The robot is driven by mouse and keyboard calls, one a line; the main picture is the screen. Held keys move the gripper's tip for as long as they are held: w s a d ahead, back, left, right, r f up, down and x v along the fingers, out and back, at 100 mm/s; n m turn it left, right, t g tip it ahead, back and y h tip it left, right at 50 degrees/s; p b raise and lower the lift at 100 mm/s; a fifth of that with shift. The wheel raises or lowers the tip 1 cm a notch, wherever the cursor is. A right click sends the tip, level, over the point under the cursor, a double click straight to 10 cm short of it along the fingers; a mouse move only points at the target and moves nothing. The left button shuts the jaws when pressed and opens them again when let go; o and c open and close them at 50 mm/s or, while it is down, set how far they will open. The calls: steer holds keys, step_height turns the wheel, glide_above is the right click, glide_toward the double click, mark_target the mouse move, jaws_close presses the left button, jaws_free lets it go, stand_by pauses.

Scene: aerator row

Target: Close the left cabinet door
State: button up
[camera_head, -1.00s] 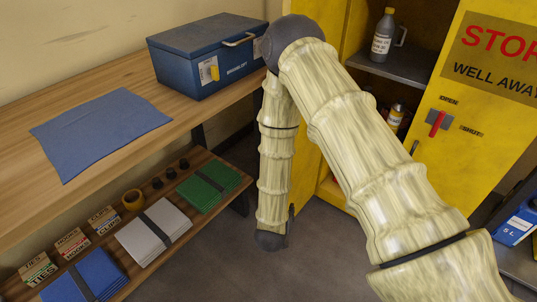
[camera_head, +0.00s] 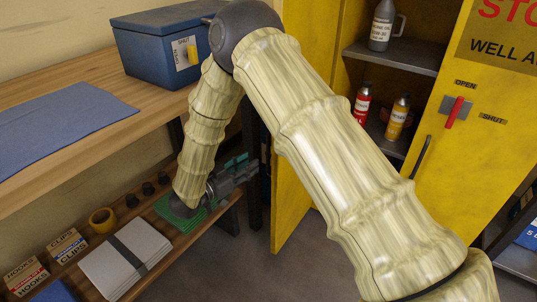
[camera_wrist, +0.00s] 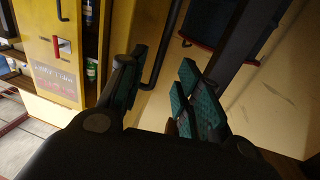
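The yellow cabinet's left door (camera_head: 291,208) stands open, seen nearly edge-on and partly hidden by my arm. In the wrist view, its yellow panel (camera_wrist: 120,32) shows with a dark bar handle (camera_wrist: 165,45) beyond my fingers. My gripper (camera_head: 244,168) is left of this door, low by the bench's lower shelf, pointing right. In the wrist view its teal-padded fingers (camera_wrist: 160,78) are apart with nothing held between them. The handle's end is close to the left finger in that picture; the depth between them cannot be told.
Bottles stand on the cabinet shelves (camera_head: 415,60). At left are the wooden bench (camera_head: 120,115), a blue box (camera_head: 160,50) and a lower shelf with packs. Grey floor (camera_head: 255,260) is clear below the left door.

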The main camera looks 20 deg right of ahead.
steer(key=b+x, duration=0.2)
steer(key=x, duration=0.7)
steer(key=shift+w+d, duration=0.25)
steer(key=shift+d, duration=0.05)
jaws_close()
